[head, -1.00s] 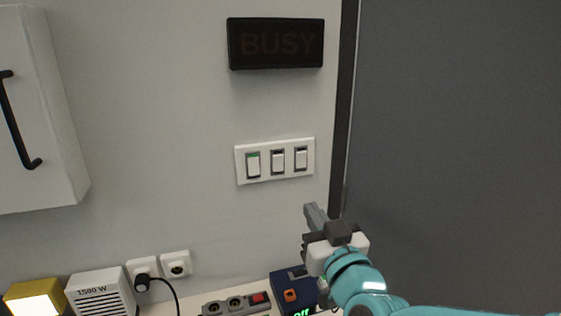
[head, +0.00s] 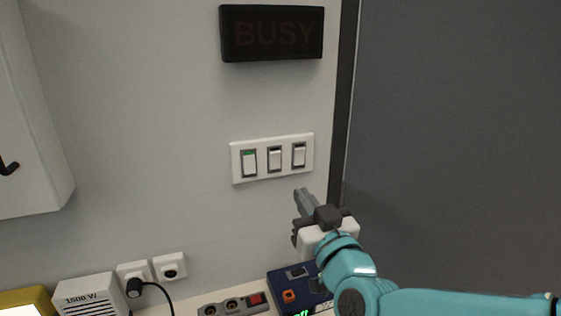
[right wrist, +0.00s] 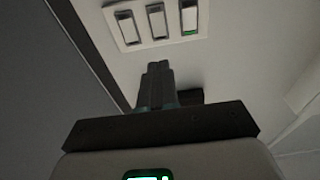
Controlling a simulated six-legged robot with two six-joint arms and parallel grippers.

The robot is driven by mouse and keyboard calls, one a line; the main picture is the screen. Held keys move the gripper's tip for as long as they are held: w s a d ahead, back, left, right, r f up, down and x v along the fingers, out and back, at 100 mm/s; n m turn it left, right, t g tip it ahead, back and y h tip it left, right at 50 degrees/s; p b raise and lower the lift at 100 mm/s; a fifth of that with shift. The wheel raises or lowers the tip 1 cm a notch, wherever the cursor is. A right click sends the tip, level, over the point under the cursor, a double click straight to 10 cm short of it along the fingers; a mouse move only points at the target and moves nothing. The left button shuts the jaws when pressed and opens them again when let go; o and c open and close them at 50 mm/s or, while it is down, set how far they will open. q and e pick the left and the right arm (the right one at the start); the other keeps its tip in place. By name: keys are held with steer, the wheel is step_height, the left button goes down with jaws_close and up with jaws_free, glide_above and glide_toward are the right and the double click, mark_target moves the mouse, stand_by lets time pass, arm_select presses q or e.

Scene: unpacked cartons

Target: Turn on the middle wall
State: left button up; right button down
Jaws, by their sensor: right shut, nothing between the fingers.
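A white wall plate (head: 237,178) with three rocker switches is on the wall below the dark sign. The middle switch (head: 274,159) shows a dark band at its top. The left switch (head: 249,163) shows a green band, and the right switch (head: 299,156) a dark one. My right gripper (head: 301,196) is shut and empty, below and right of the plate, apart from it. In the right wrist view, its closed fingers (right wrist: 157,72) point toward the plate, with the middle switch (right wrist: 157,22) just beyond the tips. My left gripper is not in view.
An unlit BUSY sign (head: 272,33) hangs above the plate. A dark grey panel (head: 450,120) fills the right. Below are two sockets (head: 170,267), a 1500 W heater (head: 88,297), a power strip (head: 235,304) and a blue box (head: 297,282). A white cabinet (head: 30,120) is at left.

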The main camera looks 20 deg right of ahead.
steer(key=p, duration=0.4)
glide_toward(275, 156)
steer(key=w, duration=0.2)
steer(key=w+r, duration=0.1)
steer(key=w, duration=0.2)
steer(key=shift+w, duration=0.8)
steer(key=shift+w, duration=0.1)
